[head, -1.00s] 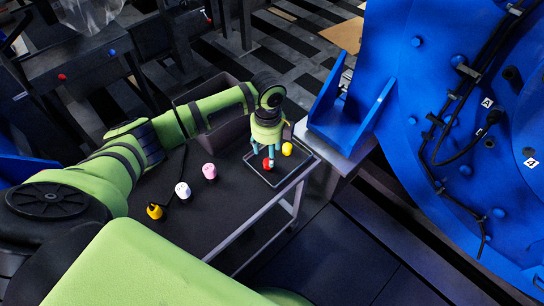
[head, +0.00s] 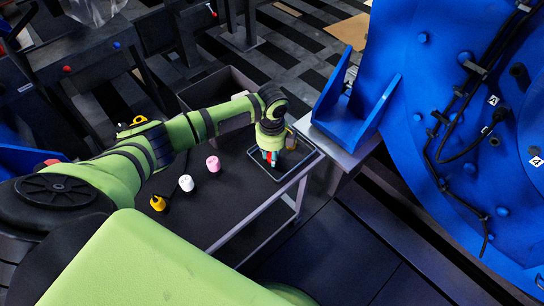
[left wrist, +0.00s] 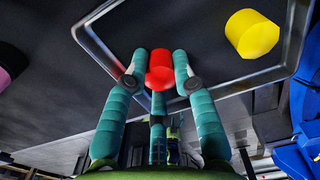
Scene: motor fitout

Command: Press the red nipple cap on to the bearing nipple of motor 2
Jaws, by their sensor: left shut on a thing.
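A red cap (left wrist: 160,68) sits between the teal fingers of my left gripper (left wrist: 161,75) in the left wrist view. The fingers are shut on it, over a shallow dark tray with a light rim (left wrist: 95,52). In the head view the left gripper (head: 269,155) points down over that tray, and only a little red shows between its fingers. I cannot tell whether the cap touches the tray floor. A large blue motor body (head: 440,110) stands at the right; I cannot make out its number or pick out the bearing nipple. My right gripper is not in view.
A yellow cap (left wrist: 252,33) lies in the tray beside the red one. A pink cap (head: 213,164), a white cap (head: 186,183) and a yellow-and-black cap (head: 158,203) stand on the dark cart top. A blue bracket (head: 352,112) stands between tray and motor.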

